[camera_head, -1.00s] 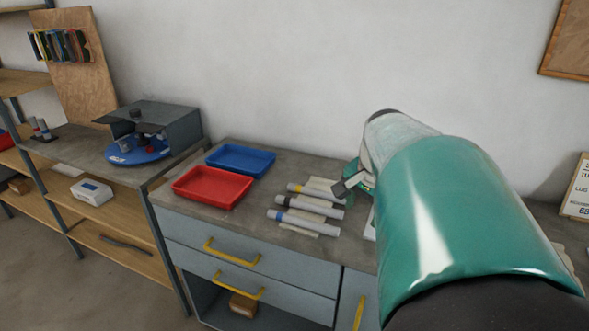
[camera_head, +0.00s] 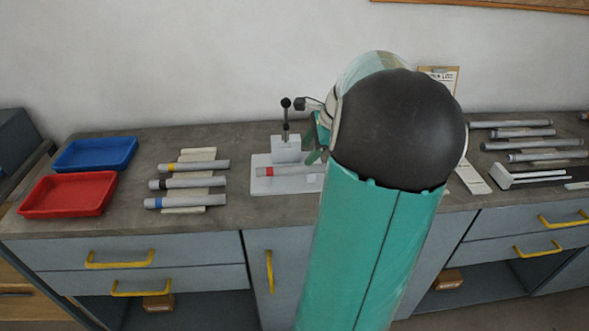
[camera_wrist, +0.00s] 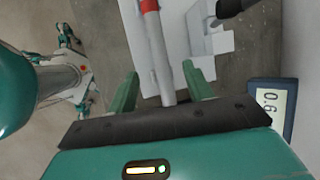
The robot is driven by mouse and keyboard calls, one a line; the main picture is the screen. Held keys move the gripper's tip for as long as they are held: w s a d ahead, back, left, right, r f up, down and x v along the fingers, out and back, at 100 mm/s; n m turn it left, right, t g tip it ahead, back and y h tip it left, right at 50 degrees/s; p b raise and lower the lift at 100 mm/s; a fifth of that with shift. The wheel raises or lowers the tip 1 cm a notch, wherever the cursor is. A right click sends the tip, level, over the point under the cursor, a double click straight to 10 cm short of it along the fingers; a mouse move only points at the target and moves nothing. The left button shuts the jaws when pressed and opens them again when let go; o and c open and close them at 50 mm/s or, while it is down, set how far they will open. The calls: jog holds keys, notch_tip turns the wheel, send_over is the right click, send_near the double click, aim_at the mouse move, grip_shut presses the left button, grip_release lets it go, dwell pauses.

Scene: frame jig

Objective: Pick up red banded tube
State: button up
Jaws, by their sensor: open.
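The red banded tube (camera_head: 281,171) is a grey tube with a red band near one end. It lies on a white jig plate (camera_head: 268,187) on the workbench, and its right part is hidden behind my arm in the head view. In the wrist view the tube (camera_wrist: 159,57) runs down between the two green fingers of my gripper (camera_wrist: 158,78), which is open, with a gap on both sides of the tube. The red band is near the top edge there. How far the fingers are above the plate cannot be told.
A jig block with a black-knobbed lever (camera_head: 286,132) stands behind the tube. Left are tubes with yellow, black and blue bands (camera_head: 190,183), a red tray (camera_head: 67,194) and a blue tray (camera_head: 95,154). Several grey tubes (camera_head: 530,145) lie right.

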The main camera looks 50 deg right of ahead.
aim_at(296, 167)
jog(key=x, duration=0.8)
jog(key=shift+a+f, duration=0.1)
jog(key=shift+f, duration=0.15)
grip_shut()
jog(key=shift+r, duration=0.15)
